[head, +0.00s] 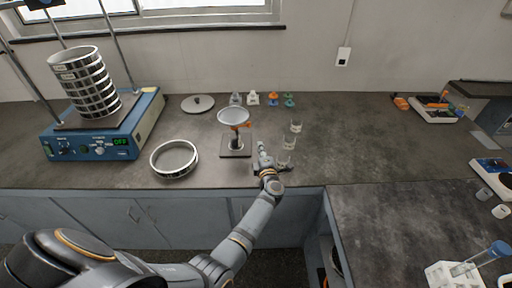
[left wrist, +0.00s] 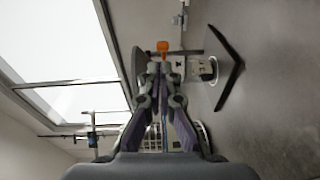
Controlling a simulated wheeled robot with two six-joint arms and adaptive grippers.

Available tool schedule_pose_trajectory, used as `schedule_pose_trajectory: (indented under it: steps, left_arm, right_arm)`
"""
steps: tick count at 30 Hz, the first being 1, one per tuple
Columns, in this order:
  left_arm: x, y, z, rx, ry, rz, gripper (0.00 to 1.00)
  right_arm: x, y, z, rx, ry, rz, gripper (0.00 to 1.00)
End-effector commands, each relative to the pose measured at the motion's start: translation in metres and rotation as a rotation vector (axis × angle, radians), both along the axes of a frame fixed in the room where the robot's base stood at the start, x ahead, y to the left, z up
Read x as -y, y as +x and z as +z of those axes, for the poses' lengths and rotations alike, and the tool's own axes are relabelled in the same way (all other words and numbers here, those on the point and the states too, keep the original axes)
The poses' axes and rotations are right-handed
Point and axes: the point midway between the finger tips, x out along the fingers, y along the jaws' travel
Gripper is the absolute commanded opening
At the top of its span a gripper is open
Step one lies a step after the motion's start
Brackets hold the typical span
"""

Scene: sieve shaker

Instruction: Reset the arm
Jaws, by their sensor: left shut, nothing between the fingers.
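My left gripper (head: 262,150) is over the counter in the head view, just right of the funnel stand (head: 235,146). In the left wrist view the fingers (left wrist: 160,72) are shut together with nothing between them. The stand holds a pale round funnel or dish (head: 233,116) with an orange clamp knob, and the knob (left wrist: 163,46) shows just beyond the fingertips in the wrist view. I cannot tell whether the gripper touches the stand. My right gripper is in neither view.
The blue shaker (head: 97,145) carries a sieve stack (head: 87,82) at left. A loose sieve (head: 174,158) and a lid (head: 197,103) lie nearby. Glass beakers (head: 289,143) stand close right of the gripper. A tube rack (head: 452,275) is front right.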

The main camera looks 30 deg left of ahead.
Motion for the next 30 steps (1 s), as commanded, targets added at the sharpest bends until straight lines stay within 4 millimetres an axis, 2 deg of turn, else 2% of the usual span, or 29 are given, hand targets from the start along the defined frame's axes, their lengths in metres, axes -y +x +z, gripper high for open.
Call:
schedule_pose_trajectory:
  steps: [5, 12, 20, 23, 26, 27, 29, 30]
  left_arm:
    - [0.002, 0.000, 0.000, 0.000, 0.001, 0.000, 0.00]
    - [0.002, 0.000, 0.000, 0.000, 0.001, 0.000, 0.00]
    - [0.006, 0.001, 0.005, 0.001, 0.032, -0.050, 0.00]
    - [0.026, 0.000, 0.019, -0.012, 0.153, -0.229, 0.00]
    - [0.064, -0.018, 0.028, -0.086, 0.367, -0.509, 0.00]
    - [0.080, -0.032, 0.026, -0.140, 0.462, -0.624, 0.00]
    - [0.101, -0.058, 0.017, -0.242, 0.605, -0.788, 0.00]
    - [0.111, -0.079, 0.008, -0.323, 0.694, -0.887, 0.00]
  right_arm:
    - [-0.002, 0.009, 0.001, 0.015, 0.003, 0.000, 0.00]
    - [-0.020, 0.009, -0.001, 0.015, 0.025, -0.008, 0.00]
    - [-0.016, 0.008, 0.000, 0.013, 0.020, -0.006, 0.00]
    - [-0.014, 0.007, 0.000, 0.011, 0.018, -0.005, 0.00]
    - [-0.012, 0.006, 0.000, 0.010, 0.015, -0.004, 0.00]
    - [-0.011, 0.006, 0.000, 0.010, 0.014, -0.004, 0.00]
    - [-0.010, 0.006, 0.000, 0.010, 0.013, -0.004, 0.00]
    - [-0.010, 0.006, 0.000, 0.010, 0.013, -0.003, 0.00]
